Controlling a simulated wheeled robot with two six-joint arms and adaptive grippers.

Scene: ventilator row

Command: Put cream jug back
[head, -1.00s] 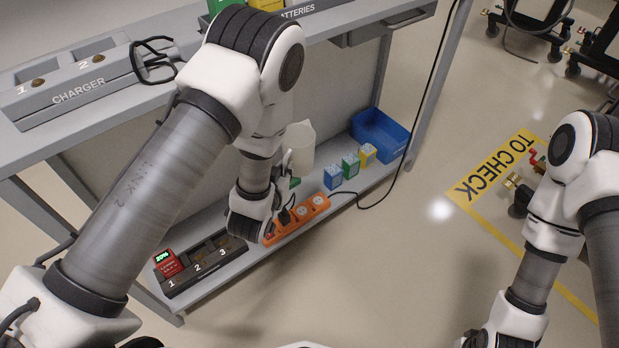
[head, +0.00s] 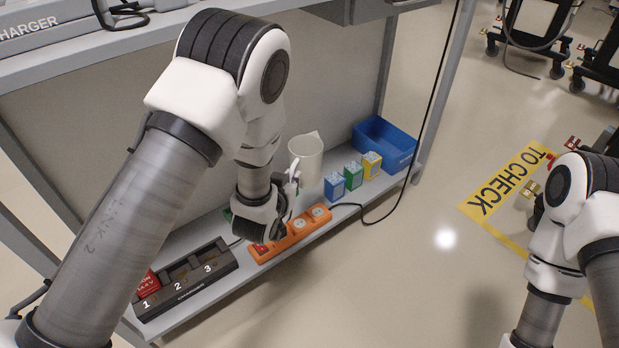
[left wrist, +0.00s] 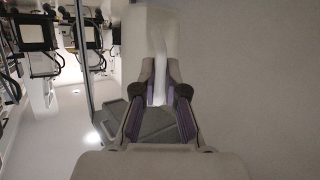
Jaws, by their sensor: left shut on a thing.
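The cream jug (head: 306,158) is a pale, upright jug with a spout, over the lower shelf beside the small coloured boxes. My left gripper (head: 291,188) is at its near left side, shut on its handle. In the left wrist view, the gripper (left wrist: 158,92) has its purple-lined fingers on both sides of the white handle (left wrist: 159,60), with the jug body (left wrist: 148,25) behind. I cannot tell whether the jug's base touches the shelf. My right arm shows at the right of the head view, but its gripper is out of frame.
The lower shelf (head: 213,293) holds a dark numbered charger (head: 185,275), an orange power strip (head: 291,236), blue (head: 335,186), green (head: 353,175) and yellow (head: 371,165) boxes, and a blue bin (head: 384,143). A black cable (head: 425,130) hangs at the right. The floor in front is clear.

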